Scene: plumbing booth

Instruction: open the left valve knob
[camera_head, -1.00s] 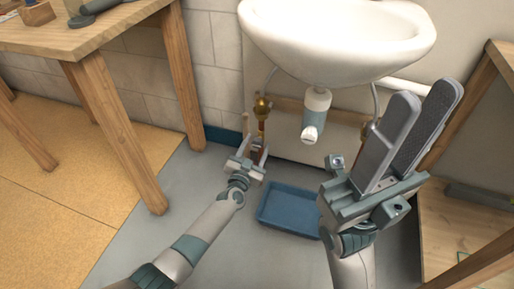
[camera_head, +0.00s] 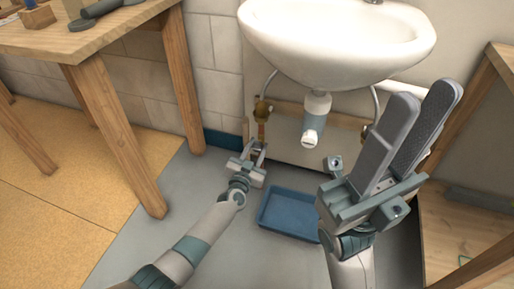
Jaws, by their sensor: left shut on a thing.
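The left valve (camera_head: 262,108) is brass-coloured and sits on the pipe at the wall, below and left of the sink. My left gripper (camera_head: 256,147) is just below it, at the lower part of the pipe, with its fingers pointing up toward the wall. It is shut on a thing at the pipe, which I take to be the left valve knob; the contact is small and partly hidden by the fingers. My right gripper (camera_head: 427,94) is raised close to the camera on the right, its two long grey fingers apart and empty.
The white sink (camera_head: 335,35) overhangs the valve, with its drain trap (camera_head: 315,115) to the right. A blue tray (camera_head: 289,213) lies on the floor right of my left gripper. A wooden table (camera_head: 95,40) stands at left, wooden shelving (camera_head: 480,225) at right.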

